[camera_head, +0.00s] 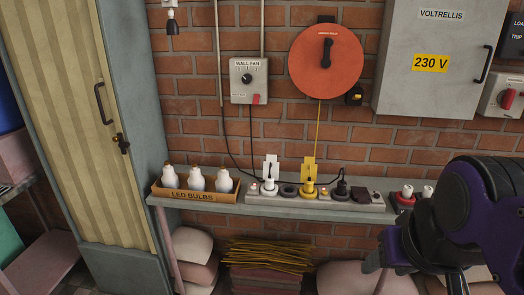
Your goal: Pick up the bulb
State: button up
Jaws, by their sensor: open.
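Three white bulbs stand side by side in an open orange-brown box (196,197) labelled "LED BULBS", at the left end of the grey shelf. They are the left bulb (168,178), the middle bulb (197,180) and the right bulb (224,181), each with its narrow brassy end up. My gripper (405,262) is at the lower right, in front of the shelf and far to the right of the box. It is open, and no object shows in it. My purple and black arm hides the shelf's right end.
A power strip (325,203) with several plugs and cords lies on the shelf (212,211) right of the box. A tall cabinet (60,110) stands at the left. Sacks (192,245) and yellow sticks (268,256) lie below the shelf.

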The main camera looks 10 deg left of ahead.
aim_at(195, 182)
jog(key=i+j, duration=0.15)
jog(key=j, duration=0.25)
jog(key=i+j, duration=0.15)
jog(key=j, duration=0.25)
jog(key=i+j, duration=0.2)
jog(key=j, duration=0.2)
jog(key=i+j, duration=0.15)
jog(key=j, duration=0.25)
jog(key=i+j, duration=0.15)
jog(key=j, duration=0.25)
jog(key=i+j, duration=0.15)
jog(key=j, duration=0.3)
